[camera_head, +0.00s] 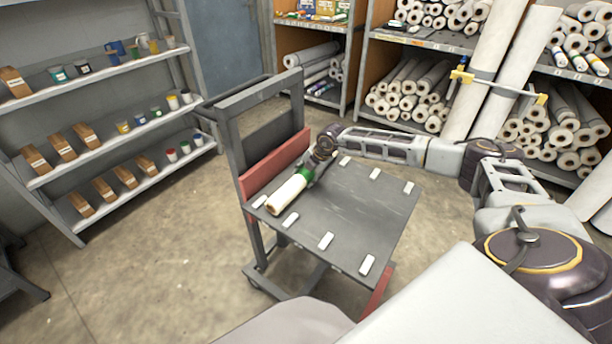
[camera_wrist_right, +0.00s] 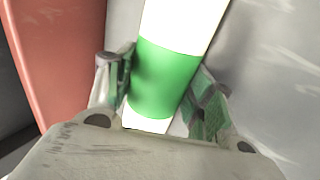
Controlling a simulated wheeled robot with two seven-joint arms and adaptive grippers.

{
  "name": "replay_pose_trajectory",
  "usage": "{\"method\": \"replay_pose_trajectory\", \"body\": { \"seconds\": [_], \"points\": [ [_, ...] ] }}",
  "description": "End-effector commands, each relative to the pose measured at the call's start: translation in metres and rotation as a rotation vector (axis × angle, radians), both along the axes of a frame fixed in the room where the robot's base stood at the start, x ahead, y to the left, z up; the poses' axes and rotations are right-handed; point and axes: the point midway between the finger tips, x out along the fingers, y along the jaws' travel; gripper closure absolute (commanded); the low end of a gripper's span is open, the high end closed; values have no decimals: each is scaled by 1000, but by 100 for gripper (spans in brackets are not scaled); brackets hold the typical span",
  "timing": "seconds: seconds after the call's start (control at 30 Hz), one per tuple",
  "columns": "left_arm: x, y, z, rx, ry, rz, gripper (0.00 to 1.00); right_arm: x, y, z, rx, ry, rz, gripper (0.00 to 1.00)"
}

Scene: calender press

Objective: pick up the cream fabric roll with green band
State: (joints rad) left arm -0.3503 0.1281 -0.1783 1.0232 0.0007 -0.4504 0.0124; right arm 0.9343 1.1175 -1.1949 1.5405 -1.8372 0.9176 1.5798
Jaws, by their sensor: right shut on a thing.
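The cream fabric roll (camera_head: 285,194) with a green band lies at the far left side of a grey cart top (camera_head: 350,220), beside the cart's red panel. In the right wrist view the roll (camera_wrist_right: 185,20) shows its pale body and its wide green band (camera_wrist_right: 165,80). My right gripper (camera_head: 313,170) reaches in from the right and is shut on the roll at the green band. In the right wrist view its two fingers (camera_wrist_right: 160,90) stand on either side of the band. My left gripper is not in view.
The cart's red panel (camera_head: 274,165) and upright frame stand close beside the roll. White strips (camera_head: 367,265) line the cart top, whose middle is clear. Shelves with boxes and jars (camera_head: 98,135) stand at left; racks of white rolls (camera_head: 410,95) stand behind.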

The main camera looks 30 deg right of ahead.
Motion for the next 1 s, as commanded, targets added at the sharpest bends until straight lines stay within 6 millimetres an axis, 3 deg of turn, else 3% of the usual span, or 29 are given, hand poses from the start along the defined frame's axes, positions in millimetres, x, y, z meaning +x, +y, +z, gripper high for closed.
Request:
{"method": "replay_pose_trajectory", "body": {
  "seconds": [0.27,0.7,1.0],
  "points": [
    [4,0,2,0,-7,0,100,1,0,23,1,-5,0,84],
    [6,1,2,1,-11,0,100,1,0,84,1,-5,0,84],
    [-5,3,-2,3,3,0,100,1,0,101,1,-4,1,84]
  ]
}}
